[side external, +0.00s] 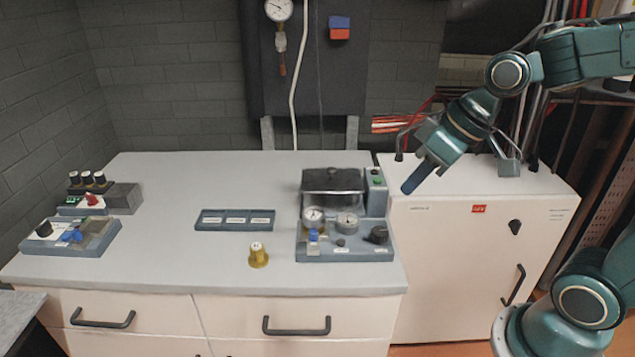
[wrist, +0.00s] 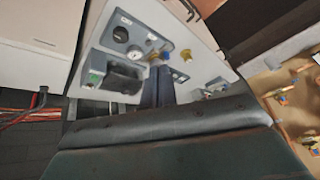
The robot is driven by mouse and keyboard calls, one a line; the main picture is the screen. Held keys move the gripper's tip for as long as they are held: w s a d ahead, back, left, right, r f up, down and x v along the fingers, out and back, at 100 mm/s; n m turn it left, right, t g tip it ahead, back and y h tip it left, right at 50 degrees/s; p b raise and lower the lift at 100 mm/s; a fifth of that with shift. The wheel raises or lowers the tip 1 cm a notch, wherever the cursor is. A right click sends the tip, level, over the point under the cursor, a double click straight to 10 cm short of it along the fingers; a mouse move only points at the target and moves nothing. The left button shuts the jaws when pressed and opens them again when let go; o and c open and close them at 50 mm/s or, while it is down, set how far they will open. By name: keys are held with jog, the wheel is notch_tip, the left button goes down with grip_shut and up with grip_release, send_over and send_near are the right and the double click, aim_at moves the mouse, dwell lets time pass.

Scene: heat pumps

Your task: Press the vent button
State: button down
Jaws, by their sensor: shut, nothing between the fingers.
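The grey pump unit (side external: 345,255) stands at the right end of the bench top. It carries a dark lidded chamber (side external: 332,186), two round gauges, a blue-handled valve (side external: 313,236), a black knob (side external: 378,235) and a small dark button (side external: 340,242). A box with a green button (side external: 377,180) is at its back right. The labels are too small to read, so I cannot tell which button is the vent. My gripper (side external: 407,189) is shut and empty, right of the unit and apart from it. In the wrist view the fingers (wrist: 160,70) point towards the unit, hiding part of it.
A brass cap (side external: 258,255) stands left of the unit, and a labelled grey tray (side external: 235,220) lies behind it. Two other fixtures (side external: 75,237) are at the far left. A white cabinet (side external: 450,270) stands right of the bench. The bench middle is mostly clear.

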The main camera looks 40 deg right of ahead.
aim_at(341, 242)
jog(key=w+f+y, duration=0.5)
jog(key=w+f, duration=0.3)
jog(key=w, duration=0.5)
jog(key=shift+w+f+t, duration=0.15)
jog(key=shift+f+t, duration=0.25)
jog(key=shift+d, duration=0.1)
jog(key=shift+f, duration=0.2)
jog(key=shift+f, duration=4.2)
jog(key=shift+f, duration=0.15)
jog(key=shift+f, duration=0.3)
